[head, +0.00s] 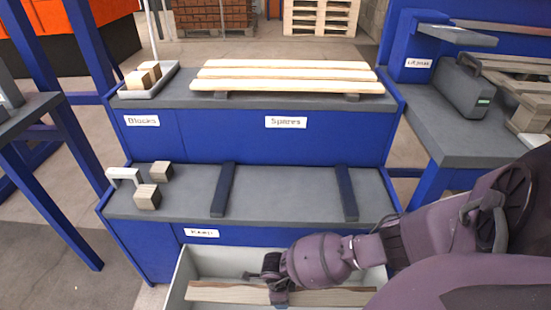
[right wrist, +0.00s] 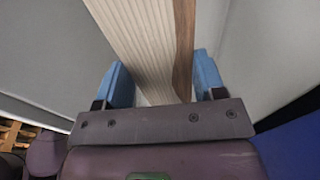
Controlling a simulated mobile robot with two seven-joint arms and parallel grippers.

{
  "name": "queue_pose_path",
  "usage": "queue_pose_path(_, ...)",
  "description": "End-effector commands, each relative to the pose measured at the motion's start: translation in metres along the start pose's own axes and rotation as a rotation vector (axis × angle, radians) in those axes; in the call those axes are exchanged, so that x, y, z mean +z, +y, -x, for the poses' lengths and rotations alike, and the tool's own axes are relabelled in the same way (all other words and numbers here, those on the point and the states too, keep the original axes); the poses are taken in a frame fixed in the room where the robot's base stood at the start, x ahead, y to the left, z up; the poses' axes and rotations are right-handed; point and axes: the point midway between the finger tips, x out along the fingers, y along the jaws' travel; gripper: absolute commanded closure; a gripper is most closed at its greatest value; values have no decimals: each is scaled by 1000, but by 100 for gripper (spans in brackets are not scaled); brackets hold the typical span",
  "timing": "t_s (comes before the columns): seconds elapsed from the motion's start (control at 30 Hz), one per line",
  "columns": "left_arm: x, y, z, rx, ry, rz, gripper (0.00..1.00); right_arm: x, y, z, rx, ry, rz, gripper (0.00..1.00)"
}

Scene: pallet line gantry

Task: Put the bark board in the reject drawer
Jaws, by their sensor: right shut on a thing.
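The bark board (head: 228,292) is a long pale-grained plank with a brown strip along one edge. It lies lengthwise inside the open drawer (head: 212,262), below the lower bench. The drawer's grey walls rise around it; I cannot tell whether the board touches the floor. My right gripper (head: 277,289) reaches down into the drawer and is shut on the board near its middle. In the right wrist view the board (right wrist: 145,40) passes between the two blue fingers of the gripper (right wrist: 163,82). My left gripper is not in view.
The lower bench (head: 285,188) carries two dark strips (head: 223,190) and wooden blocks (head: 148,197) at its left. The upper shelf holds pale planks (head: 285,75) and a tray of blocks (head: 150,83). A grey case (head: 463,88) stands on the right bench.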

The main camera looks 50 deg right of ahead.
Motion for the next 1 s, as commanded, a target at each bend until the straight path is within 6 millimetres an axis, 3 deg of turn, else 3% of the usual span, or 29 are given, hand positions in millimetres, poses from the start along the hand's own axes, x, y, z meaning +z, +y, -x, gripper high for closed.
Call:
queue_pose_path(0.03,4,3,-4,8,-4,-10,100,-3,5,-21,9,11,1,68)
queue_pose_path(0.1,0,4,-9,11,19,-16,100,-1,5,-36,10,12,0,68)
queue_pose_path(0.3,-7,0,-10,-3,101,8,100,4,3,-67,6,8,1,68)
queue_pose_path(0.53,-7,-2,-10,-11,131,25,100,9,1,-78,2,1,1,68)
queue_pose_path(0.8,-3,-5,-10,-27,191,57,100,11,2,-114,4,6,2,68)
queue_pose_path(1.0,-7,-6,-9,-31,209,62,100,14,-1,-114,-1,-1,1,68)
